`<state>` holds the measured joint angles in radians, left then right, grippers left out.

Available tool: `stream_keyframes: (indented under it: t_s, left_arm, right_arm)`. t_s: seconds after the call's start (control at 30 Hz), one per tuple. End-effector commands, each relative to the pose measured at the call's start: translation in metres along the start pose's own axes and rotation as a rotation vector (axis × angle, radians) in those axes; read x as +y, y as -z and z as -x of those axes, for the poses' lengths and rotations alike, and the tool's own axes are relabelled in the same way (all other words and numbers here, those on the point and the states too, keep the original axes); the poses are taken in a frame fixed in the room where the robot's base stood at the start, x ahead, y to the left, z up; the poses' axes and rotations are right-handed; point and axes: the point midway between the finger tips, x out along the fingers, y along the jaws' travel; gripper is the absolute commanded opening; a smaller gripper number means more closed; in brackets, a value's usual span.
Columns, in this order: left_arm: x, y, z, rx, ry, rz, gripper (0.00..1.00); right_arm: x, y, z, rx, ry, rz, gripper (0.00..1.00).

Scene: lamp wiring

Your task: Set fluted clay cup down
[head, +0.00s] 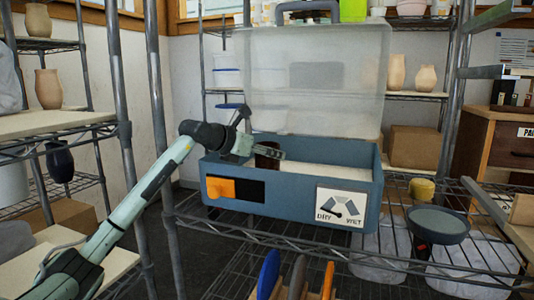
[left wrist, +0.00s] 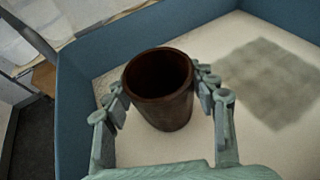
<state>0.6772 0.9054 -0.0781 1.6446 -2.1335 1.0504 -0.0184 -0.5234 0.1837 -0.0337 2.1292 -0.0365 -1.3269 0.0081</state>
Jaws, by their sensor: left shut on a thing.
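The dark brown clay cup (left wrist: 162,108) stands upright between the fingers of my left gripper (left wrist: 160,98) in the left wrist view, its open mouth facing the camera. The fingers press on its two sides. In the head view the cup (head: 267,154) shows at the left end of the blue box (head: 290,200), with my left gripper (head: 262,150) at it. In the wrist view the cup is over the box's pale floor (left wrist: 225,150). I cannot tell whether its base touches that floor. Fluting is not clear. My right gripper is out of view.
A clear lid (head: 315,85) stands raised behind the box. A grey square patch (left wrist: 270,82) lies on the box floor right of the cup, with bare floor around it. The box's front has an orange part (head: 221,189) and a DRY/WET dial (head: 341,208). Wire racks surround the box.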

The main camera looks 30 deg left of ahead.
Motion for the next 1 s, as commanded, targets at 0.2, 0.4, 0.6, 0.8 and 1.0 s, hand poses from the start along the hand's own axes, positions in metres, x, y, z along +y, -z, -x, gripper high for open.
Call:
stream_keyframes:
  t_s: [0.2, 0.4, 0.6, 0.8, 1.0]
  left_arm:
    - [0.000, -0.001, 0.000, -0.003, 0.000, -0.001, 0.18]
    - [0.000, 0.001, 0.000, 0.000, 0.000, 0.000, 0.71]
    - [0.000, 0.001, 0.000, 0.000, 0.000, 0.000, 0.77]
    - [0.000, -0.002, 0.001, -0.001, 0.000, 0.000, 0.77]
    - [0.001, 0.001, 0.028, -0.001, -0.003, -0.004, 0.77]
  right_arm:
    - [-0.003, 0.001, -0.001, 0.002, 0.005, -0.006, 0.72]
    - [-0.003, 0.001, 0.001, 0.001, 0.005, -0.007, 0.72]
    - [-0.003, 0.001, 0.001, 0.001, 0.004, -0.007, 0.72]
    - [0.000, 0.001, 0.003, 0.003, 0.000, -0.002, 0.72]
    - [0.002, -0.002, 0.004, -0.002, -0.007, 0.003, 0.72]
